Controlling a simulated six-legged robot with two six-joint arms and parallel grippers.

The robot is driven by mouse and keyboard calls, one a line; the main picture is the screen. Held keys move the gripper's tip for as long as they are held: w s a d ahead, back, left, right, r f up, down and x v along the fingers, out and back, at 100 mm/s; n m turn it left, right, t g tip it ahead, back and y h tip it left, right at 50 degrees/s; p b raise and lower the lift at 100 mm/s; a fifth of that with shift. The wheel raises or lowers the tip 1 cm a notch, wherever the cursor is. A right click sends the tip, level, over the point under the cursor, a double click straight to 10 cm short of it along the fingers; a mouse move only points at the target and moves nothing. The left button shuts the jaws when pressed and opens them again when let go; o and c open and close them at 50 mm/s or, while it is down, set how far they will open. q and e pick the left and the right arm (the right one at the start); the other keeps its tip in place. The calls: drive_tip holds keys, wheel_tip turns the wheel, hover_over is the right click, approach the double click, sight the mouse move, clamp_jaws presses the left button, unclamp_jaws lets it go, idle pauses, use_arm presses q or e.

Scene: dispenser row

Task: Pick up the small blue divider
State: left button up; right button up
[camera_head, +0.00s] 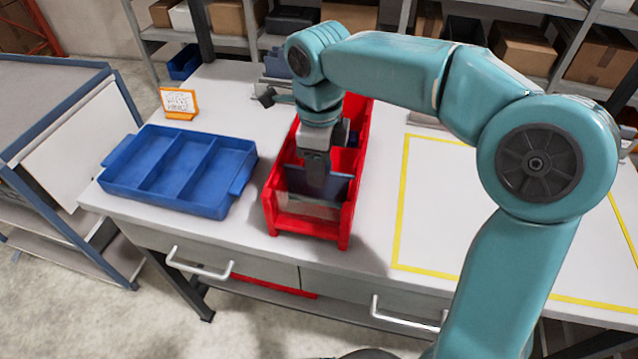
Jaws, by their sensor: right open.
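A red bin (349,221) stands on the white table in the middle of the view. A small blue divider (333,189) stands upright across the inside of the bin near its front. My right gripper (316,180) points down into the bin, with its fingers at the divider and partly in front of it. The gripper is open; whether the divider lies between the fingers is hard to tell. A clear panel (306,207) shows at the front of the bin. My right arm hides part of the bin's far end. My left gripper is out of view.
A blue tray (208,207) with three compartments sits to the left of the bin. An orange-framed sign (179,103) stands behind it. A yellow-outlined area (430,190) on the right of the table looks clear. Shelves with boxes (598,58) line the back.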

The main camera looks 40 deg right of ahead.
drive_tip(key=shift+w+f, duration=0.1)
drive_tip(key=shift+w, duration=0.05)
drive_tip(key=c, duration=0.3)
clamp_jaws()
wheel_tip(320, 180, up, 20)
drive_tip(key=p, duration=0.5)
